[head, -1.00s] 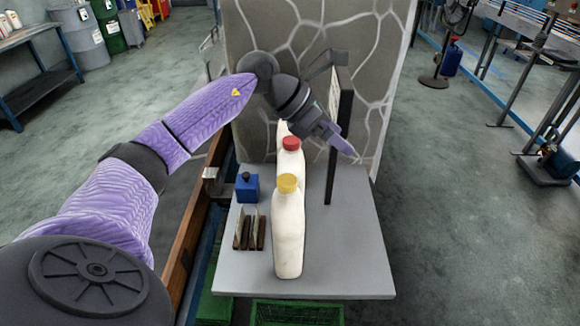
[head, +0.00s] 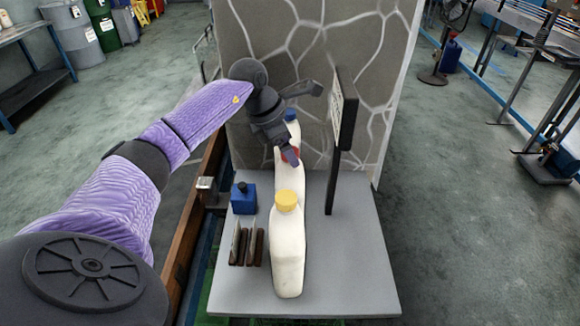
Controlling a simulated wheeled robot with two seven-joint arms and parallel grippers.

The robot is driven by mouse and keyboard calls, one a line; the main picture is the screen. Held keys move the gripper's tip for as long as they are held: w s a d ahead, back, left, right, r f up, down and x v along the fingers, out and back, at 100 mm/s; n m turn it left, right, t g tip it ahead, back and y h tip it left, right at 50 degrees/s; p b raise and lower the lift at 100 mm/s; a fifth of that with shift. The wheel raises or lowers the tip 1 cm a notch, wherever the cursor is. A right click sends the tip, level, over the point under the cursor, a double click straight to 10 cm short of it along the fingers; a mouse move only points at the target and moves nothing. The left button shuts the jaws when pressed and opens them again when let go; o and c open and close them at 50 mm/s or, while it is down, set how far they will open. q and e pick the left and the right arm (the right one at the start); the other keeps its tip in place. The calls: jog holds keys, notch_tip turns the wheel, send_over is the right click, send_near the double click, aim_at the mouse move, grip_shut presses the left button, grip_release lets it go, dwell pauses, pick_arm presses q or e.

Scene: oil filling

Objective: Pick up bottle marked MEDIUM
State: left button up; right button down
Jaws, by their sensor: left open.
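White bottles stand in a row, one behind the other, on a grey table (head: 345,275). The nearest bottle (head: 288,258) has a yellow cap and is fully in view. Behind it is a white bottle (head: 290,180) with a red cap, partly hidden by my left gripper and the front bottle. A blue cap (head: 291,114) shows farther back. No marking MEDIUM can be read on any bottle. My left gripper (head: 290,155) is open and points down at the red cap, overlapping it in the picture; I cannot tell whether it touches. My right gripper is not in view.
A black sign (head: 344,108) on a thin post stands right of the bottles. A small blue container (head: 244,198) and brown-edged upright pieces (head: 246,245) sit at the left. A stone-patterned panel (head: 300,50) rises behind. The table's right front is clear.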

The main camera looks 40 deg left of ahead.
pick_arm(q)
grip_shut()
jog(key=shift+w+r, duration=0.1)
jog(key=shift+r, duration=0.05)
dwell(0.4)
